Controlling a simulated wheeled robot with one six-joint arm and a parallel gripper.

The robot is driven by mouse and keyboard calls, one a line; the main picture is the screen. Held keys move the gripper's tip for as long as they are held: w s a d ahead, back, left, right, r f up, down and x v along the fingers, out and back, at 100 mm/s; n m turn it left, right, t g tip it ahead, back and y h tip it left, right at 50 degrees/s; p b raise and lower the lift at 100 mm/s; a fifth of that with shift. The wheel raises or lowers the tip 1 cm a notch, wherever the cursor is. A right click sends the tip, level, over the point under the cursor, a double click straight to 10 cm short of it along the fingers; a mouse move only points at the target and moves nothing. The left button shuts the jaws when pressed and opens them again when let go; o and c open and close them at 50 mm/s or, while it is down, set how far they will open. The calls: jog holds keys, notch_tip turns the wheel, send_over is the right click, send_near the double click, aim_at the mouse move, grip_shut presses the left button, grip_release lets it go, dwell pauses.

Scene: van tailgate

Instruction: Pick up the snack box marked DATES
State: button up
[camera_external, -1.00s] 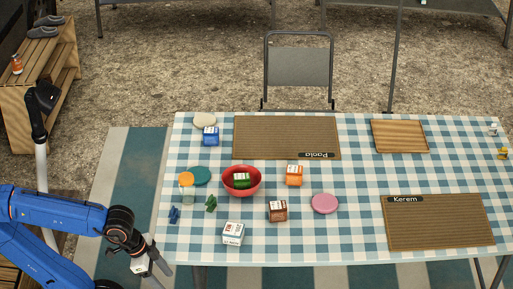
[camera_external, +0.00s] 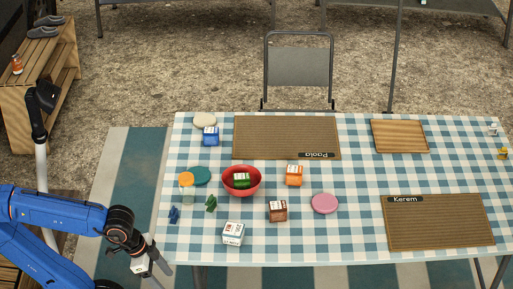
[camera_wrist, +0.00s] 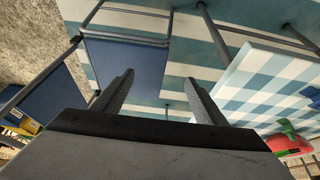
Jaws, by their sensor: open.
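Several small snack boxes are on the checkered table (camera_external: 345,245): a blue box (camera_external: 210,136), an orange box (camera_external: 294,175), a brown box (camera_external: 277,211), a white box (camera_external: 232,234), and a green box (camera_external: 241,180) inside the red bowl (camera_external: 228,192). Their labels are too small to read, so I cannot tell which is marked DATES. My gripper (camera_external: 161,271) is off the table's front left corner, apart from all boxes. In the wrist view my gripper (camera_wrist: 160,84) is open, with nothing between its fingers.
Small blue (camera_external: 174,215) and green (camera_external: 211,203) figures stand near the left edge. An orange-lidded jar (camera_external: 187,188), teal disc (camera_external: 202,175) and pink plate (camera_external: 324,203) lie around the boxes. Placemats marked Paola (camera_external: 285,135) and Kerem (camera_external: 440,225) are flat. The front middle is clear.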

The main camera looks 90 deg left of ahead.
notch_tip(320, 180, up, 16)
jog(key=r+m+g, duration=0.1)
jog(key=m+g, duration=0.4)
jog(key=m, duration=1.2)
send_over(278, 205)
jog(key=f, duration=1.1)
jog(key=shift+w+a+f, duration=0.15)
jog(key=shift+a+f, duration=0.05)
jog(key=shift+f, duration=0.2)
jog(key=shift+s+d+f, duration=0.1)
jog(key=shift+f, duration=1.35)
jog(key=shift+s+f, duration=0.1)
jog(key=shift+f, duration=1.3)
jog(key=c, duration=1.2)
